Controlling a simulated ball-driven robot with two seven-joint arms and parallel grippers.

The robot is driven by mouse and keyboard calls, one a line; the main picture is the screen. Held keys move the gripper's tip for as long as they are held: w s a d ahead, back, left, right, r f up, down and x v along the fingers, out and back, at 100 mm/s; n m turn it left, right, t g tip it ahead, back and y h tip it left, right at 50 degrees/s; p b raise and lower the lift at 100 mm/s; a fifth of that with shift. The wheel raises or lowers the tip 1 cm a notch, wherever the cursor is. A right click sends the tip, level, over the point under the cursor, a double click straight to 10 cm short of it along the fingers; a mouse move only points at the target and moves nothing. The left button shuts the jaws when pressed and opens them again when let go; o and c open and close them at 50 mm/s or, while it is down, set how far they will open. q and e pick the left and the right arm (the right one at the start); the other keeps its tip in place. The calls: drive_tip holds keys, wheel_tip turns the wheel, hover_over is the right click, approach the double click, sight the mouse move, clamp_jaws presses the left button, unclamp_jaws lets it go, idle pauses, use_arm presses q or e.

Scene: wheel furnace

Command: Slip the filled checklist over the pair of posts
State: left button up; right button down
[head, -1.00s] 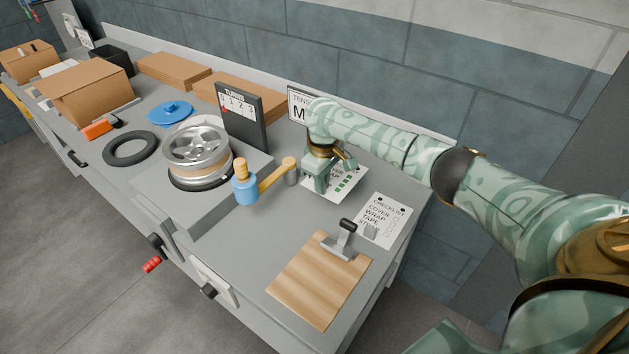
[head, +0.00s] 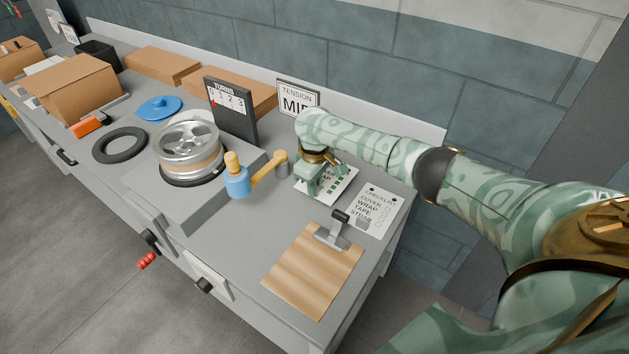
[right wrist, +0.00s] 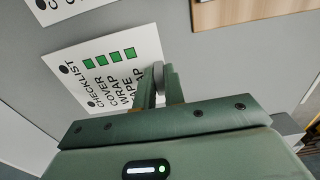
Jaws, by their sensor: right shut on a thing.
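The filled checklist (head: 345,182) is a white sheet with green boxes; two dark round spots show along its heading edge in the right wrist view (right wrist: 110,72). My right gripper (head: 312,185) is shut on it and covers part of its text. The sheet is close above or on the bench; I cannot tell its exact height. A blank checklist (head: 378,212) lies beside it to the right, with two black dots at its top, and its corner shows in the right wrist view (right wrist: 52,8). I cannot make out the pair of posts for sure. My left gripper is not in view.
A wooden clipboard (head: 312,270) with a metal clip lies in front. A crank with a blue hub (head: 237,182) and a wheel (head: 188,150) stand to the left. Behind are the turns board (head: 232,110) and the tension sign (head: 298,97). The bench's right edge is near the blank checklist.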

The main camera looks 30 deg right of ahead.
drive_tip(key=shift+f, duration=0.25)
idle(0.3)
drive_tip(key=shift+f+b, duration=0.5)
drive_tip(key=shift+f, duration=0.9)
drive_tip(key=c, duration=1.4)
unclamp_jaws()
drive_tip(key=shift+r, duration=0.1)
wheel_tip(320, 180, up, 6)
drive_tip(key=p, duration=0.6)
